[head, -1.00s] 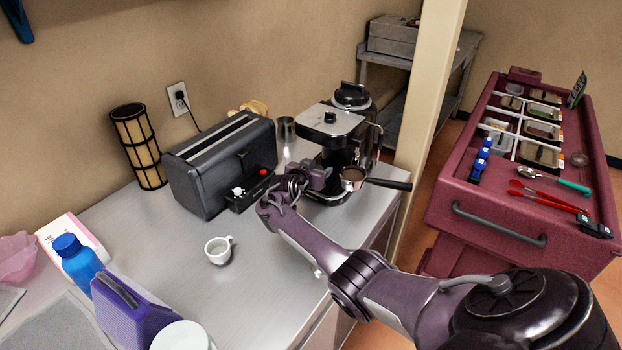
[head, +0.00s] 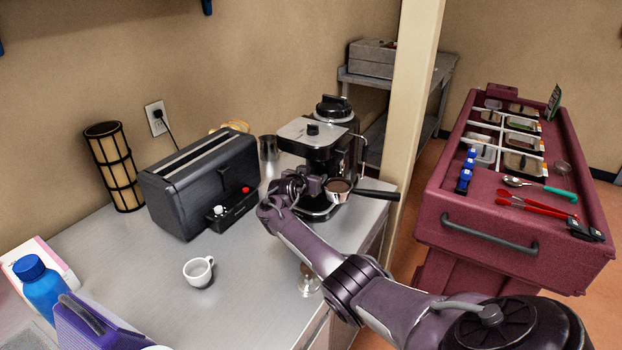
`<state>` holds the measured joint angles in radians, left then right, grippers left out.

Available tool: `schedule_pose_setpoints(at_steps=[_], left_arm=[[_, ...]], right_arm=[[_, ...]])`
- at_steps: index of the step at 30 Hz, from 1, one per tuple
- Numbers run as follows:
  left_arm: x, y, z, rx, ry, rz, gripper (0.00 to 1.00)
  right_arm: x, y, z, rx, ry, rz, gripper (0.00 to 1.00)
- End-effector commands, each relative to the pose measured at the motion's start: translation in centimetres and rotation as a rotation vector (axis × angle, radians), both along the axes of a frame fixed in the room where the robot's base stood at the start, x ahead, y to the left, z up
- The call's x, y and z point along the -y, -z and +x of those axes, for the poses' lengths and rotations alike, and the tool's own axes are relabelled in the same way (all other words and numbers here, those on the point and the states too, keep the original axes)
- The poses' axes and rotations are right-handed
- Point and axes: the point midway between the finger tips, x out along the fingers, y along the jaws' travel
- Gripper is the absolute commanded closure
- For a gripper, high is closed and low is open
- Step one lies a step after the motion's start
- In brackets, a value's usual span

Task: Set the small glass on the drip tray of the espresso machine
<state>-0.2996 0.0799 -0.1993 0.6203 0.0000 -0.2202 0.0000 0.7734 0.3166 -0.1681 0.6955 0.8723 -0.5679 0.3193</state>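The espresso machine (head: 312,133) stands at the back right of the counter, with a portafilter (head: 338,186) whose black handle points right. Its drip tray (head: 320,211) is low at its front and partly hidden by my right gripper. My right gripper (head: 312,184) is in front of the machine, left of the portafilter. Its fingers are too small and dark to tell whether they are open or hold anything. A small clear glass (head: 308,283) appears to stand on the counter near its front edge, beside my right forearm, which partly hides it. My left gripper is not in view.
A white cup (head: 198,271) stands on the open counter. A black toaster (head: 201,183) is left of the machine, with a metal cup (head: 268,148) behind. A blue bottle (head: 43,288) and purple container (head: 92,325) are front left. A pillar (head: 408,110) stands right.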

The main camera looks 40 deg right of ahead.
Motion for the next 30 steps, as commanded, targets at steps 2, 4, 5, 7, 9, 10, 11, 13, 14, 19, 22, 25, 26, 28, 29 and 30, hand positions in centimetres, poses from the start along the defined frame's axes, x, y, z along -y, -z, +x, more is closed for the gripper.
schedule_pose_setpoints(at_steps=[2, 4, 5, 7, 9, 10, 11, 13, 14, 19, 22, 25, 26, 28, 29, 30], left_arm=[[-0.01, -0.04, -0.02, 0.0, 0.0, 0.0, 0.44], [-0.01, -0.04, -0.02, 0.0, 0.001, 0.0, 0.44], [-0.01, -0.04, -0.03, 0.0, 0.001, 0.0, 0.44], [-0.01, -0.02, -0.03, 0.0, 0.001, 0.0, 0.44], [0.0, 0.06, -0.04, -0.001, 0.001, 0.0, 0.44], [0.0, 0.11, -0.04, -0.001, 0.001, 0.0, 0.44], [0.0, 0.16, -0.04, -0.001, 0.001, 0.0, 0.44], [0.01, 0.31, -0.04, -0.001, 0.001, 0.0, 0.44], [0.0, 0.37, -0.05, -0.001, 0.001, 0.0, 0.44], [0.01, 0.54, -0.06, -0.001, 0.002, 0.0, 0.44], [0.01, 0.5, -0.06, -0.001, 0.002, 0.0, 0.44], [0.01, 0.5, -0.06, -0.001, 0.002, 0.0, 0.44], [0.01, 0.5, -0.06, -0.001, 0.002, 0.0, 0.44], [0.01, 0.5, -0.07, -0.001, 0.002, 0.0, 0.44], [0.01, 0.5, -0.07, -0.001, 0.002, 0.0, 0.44], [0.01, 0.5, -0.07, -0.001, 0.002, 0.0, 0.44]], right_arm=[[0.0, -0.16, 0.03, 0.003, 0.0, -0.001, 0.82], [0.0, -0.16, 0.04, 0.003, 0.0, -0.001, 0.82], [0.0, -0.16, 0.04, 0.003, 0.0, -0.001, 0.82], [-0.01, -0.15, 0.05, 0.003, 0.0, -0.001, 0.82], [-0.02, -0.06, 0.05, 0.003, 0.0, -0.001, 0.82], [-0.01, -0.02, 0.05, 0.003, 0.0, -0.001, 0.82], [-0.02, 0.03, 0.04, 0.003, 0.0, -0.001, 0.82], [-0.02, 0.17, 0.05, 0.003, 0.0, -0.001, 0.82], [-0.02, 0.22, 0.06, 0.002, -0.001, -0.001, 0.82], [-0.04, 0.38, 0.06, 0.002, -0.001, -0.002, 0.82], [-0.05, 0.38, 0.05, 0.001, -0.001, -0.002, 0.82], [-0.04, 0.41, 0.04, 0.001, -0.001, -0.001, 0.45], [-0.04, 0.41, 0.04, 0.001, -0.001, -0.001, 0.42], [-0.05, 0.43, 0.03, 0.001, -0.001, -0.001, 0.32], [-0.05, 0.44, 0.03, 0.001, -0.001, -0.001, 0.28], [-0.04, 0.45, 0.02, 0.001, -0.001, -0.001, 0.23]])
